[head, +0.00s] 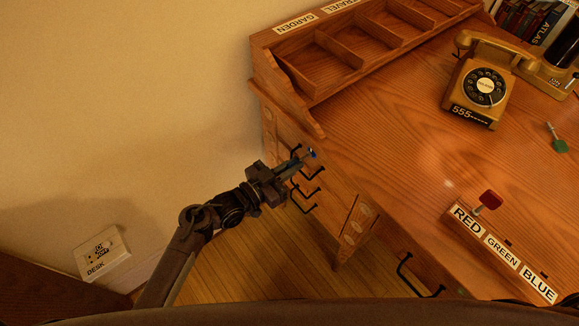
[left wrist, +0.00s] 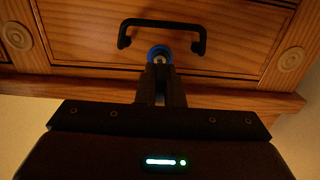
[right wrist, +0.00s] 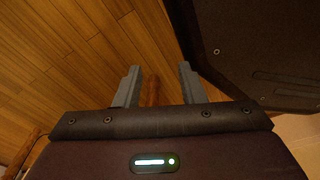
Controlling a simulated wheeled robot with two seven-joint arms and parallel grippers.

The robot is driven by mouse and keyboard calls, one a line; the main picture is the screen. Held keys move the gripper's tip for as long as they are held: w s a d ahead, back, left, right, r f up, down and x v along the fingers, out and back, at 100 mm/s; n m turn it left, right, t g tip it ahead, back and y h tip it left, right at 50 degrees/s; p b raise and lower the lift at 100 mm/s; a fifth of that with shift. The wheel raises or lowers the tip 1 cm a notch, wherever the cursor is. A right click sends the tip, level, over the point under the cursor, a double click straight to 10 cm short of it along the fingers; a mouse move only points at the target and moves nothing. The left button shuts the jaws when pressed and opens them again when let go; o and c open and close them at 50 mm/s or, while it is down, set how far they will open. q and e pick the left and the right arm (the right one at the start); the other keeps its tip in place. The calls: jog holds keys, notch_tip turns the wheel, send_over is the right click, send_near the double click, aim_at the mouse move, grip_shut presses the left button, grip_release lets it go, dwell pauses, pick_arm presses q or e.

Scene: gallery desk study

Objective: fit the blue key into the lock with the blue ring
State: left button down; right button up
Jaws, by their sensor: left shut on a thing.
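The lock with the blue ring (left wrist: 160,51) is on the wooden drawer front in the left wrist view, just below the black handle. My left gripper (left wrist: 161,64) is shut right in front of it, its tips overlapping the ring's lower part. The left gripper also shows in the head view (head: 303,157), at the desk's drawer side, where a small blue spot shows at its tips. What it holds, by the empty BLUE place likely the blue key, is mostly hidden; I cannot tell how far it is in the lock. My right gripper (right wrist: 160,70) is open and empty.
A key stand (head: 487,240) marked RED, GREEN and BLUE holds a red key (head: 490,200). A green key (head: 559,144) lies on the desk, near the telephone (head: 483,85). Black drawer handles (left wrist: 162,24) stick out near the lock. The desk's middle is clear.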

jog(key=shift+a, duration=0.1)
pick_arm(q)
jog(key=c, duration=1.5)
grip_release()
pick_arm(e)
jog(key=shift+a, duration=0.55)
pick_arm(q)
jog(key=o, duration=0.5)
pick_arm(e)
jog(key=shift+d, duration=0.65)
jog(key=shift+a, duration=0.1)
